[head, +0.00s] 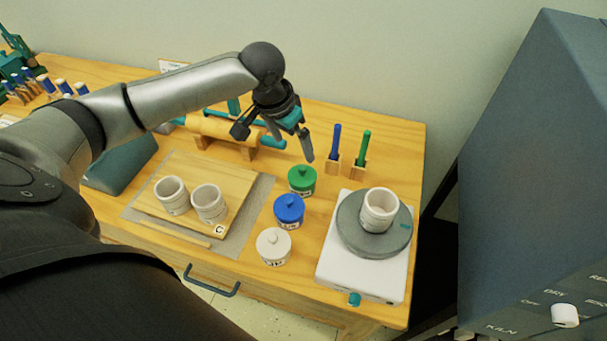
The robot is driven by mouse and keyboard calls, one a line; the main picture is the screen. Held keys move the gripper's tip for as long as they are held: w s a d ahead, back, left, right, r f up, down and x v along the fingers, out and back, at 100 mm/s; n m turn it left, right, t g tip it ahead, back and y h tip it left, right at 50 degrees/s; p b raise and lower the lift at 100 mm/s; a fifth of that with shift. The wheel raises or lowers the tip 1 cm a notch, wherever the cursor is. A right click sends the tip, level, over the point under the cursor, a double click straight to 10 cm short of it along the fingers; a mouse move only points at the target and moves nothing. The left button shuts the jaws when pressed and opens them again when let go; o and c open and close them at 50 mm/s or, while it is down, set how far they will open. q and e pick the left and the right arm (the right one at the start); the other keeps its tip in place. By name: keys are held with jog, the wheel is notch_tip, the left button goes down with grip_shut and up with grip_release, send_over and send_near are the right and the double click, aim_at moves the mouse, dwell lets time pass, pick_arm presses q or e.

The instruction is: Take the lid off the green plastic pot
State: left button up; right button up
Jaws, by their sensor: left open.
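The green plastic pot (302,185) stands upright on the wooden table, with its green lid (302,174) and small knob on top. It is the rearmost of three lidded pots in a row. My left gripper (277,143) is open and empty, pointing down above the table behind and slightly left of the green pot. One finger reaches close to the pot in the picture, but I see no contact with the lid. My right gripper is not in view.
A blue pot (289,211) and a white pot (273,246) stand in front. A white wheel base (335,272) carries a cup (379,210). Two cups (209,203) stand on a board at left. A kiln (530,170) is at right.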

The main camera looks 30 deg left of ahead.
aim_at(302, 168)
pick_arm(q)
jog(key=b+x, duration=0.1)
jog(key=x, duration=0.5)
jog(key=shift+f, duration=0.1)
jog(key=b+x, duration=0.2)
jog(key=x, duration=0.3)
jog(key=shift+d+f, duration=0.1)
jog(key=shift+d, duration=0.05)
jog(key=c, duration=1)
